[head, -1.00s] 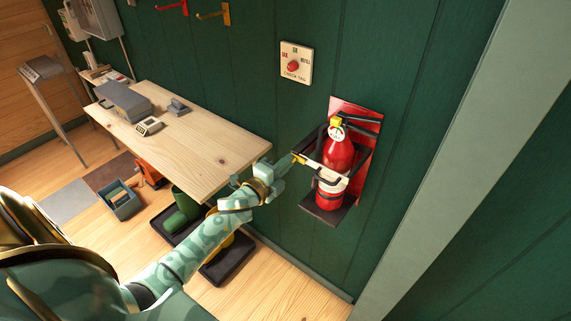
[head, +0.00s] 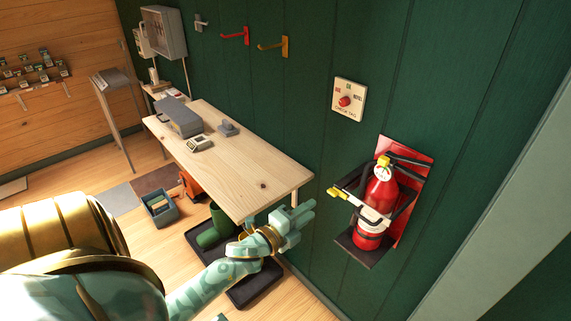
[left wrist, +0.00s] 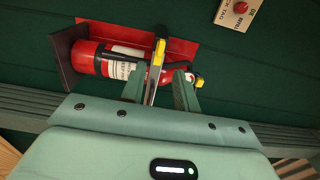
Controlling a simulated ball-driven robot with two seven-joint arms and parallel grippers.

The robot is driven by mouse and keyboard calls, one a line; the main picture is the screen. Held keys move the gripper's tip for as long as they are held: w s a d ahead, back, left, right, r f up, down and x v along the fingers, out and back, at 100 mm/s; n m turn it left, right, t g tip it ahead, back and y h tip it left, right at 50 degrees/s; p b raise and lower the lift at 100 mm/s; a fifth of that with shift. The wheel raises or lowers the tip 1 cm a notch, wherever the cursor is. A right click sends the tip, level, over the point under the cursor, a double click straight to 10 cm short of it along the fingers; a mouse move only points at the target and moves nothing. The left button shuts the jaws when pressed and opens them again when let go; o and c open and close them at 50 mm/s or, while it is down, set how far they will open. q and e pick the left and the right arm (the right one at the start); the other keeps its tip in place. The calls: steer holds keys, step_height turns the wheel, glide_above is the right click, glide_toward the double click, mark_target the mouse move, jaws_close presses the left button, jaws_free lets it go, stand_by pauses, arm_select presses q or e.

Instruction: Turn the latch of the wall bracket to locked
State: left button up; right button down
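The wall bracket (head: 412,165) is a red backplate with a black shelf and black arms. It holds a red fire extinguisher (head: 379,195) with a white label. The yellow-ended latch (head: 338,193) sticks out to the left at the bracket's front, with a pale bar running across the extinguisher. In the left wrist view the yellow latch part (left wrist: 154,78) shows between the fingertips. My left gripper (head: 309,212) is open and empty, left of the latch and apart from it in the head view. My right gripper is not in view.
A wall plate with a red knob (head: 345,101) is above the bracket. A wooden table (head: 245,165) is to the left, with a dark tray (head: 255,289) and green boots (head: 212,228) below. Red and yellow hooks (head: 272,45) are on the wall.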

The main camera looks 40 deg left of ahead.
arm_select(q)
steer(key=s, duration=0.8)
steer(key=shift+a, duration=0.3)
steer(key=shift+s, duration=0.1)
steer(key=s+a+f+n+g+y+b, duration=0.1)
steer(key=s+f+n+g, duration=0.35)
steer(key=f, duration=0.85)
steer(key=s+a+f+n+g+y, duration=0.1)
steer(key=s+f+n+g+y, duration=0.15)
steer(key=s+f+n, duration=0.7)
steer(key=s+d+f+g+h+b, duration=0.1)
steer(key=s+d+f+g, duration=0.4)
steer(key=s+f, duration=0.5)
steer(key=s+d+f+n+g+h+b, duration=0.1)
steer(key=s+d+f+g, duration=0.4)
steer(key=s+f, duration=0.6)
steer(key=shift+s+d+f, duration=0.3)
steer(key=shift+d+f, duration=0.4)
steer(key=shift+f, duration=0.5)
